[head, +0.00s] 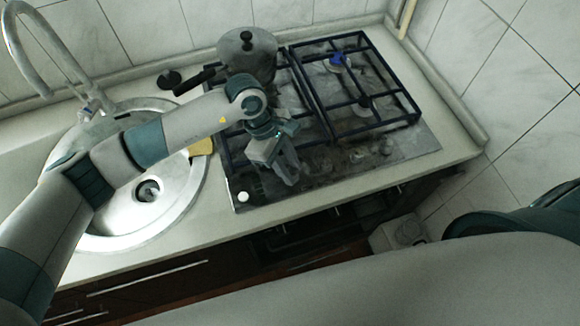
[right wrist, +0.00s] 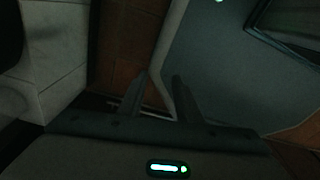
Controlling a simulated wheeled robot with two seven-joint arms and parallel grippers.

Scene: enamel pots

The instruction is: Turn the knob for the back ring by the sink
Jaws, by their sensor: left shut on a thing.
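The gas hob (head: 425,141) has a row of knobs along its front edge. A round knob (head: 386,146) shows at the right of the row, with dim ones to its left. My left gripper (head: 287,178) points down at the left part of this row and is shut on a hob knob, which its fingers mostly hide. The back ring by the sink is hidden under a grey enamel pot (head: 247,55). My right gripper (right wrist: 161,76) shows in the right wrist view, its fingers apart with nothing between them.
The round sink (head: 110,230) with its tap (head: 65,60) lies left of the hob, partly under my left arm. A yellow sponge (head: 202,147) lies by its rim. A small white round piece (head: 243,196) sits at the hob's front left corner. The right-hand grate (head: 350,80) holds no pot.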

